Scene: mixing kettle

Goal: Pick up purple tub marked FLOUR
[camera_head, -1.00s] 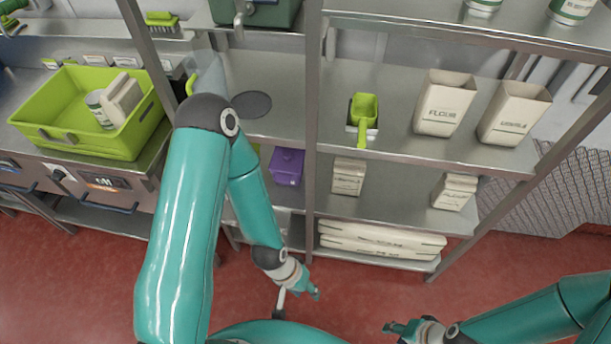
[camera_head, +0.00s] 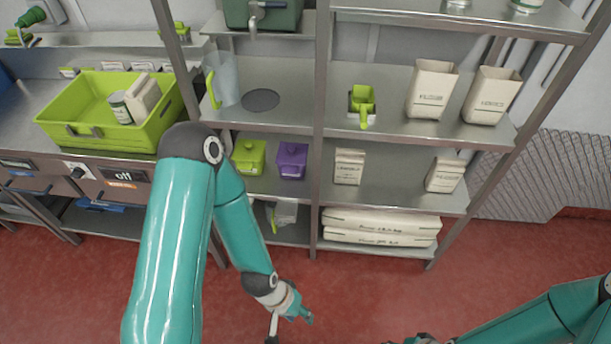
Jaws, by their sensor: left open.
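The purple tub (camera_head: 292,161) stands on the middle shelf of the metal rack, just left of the upright post. Its label is too small to read. A green tub (camera_head: 249,157) stands close to its left. My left gripper (camera_head: 290,325) hangs low in front of the rack, well below and apart from the purple tub; it is open and empty. My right gripper (camera_head: 424,340) is at the bottom edge of the picture, mostly cut off, so its jaws cannot be judged.
The rack post (camera_head: 319,130) rises right of the purple tub. Paper bags (camera_head: 349,167) stand beyond it. Above are a clear jug (camera_head: 222,80) and a green scoop (camera_head: 363,100). A green crate (camera_head: 85,138) sits on the left counter. The red floor (camera_head: 370,290) before the rack is clear.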

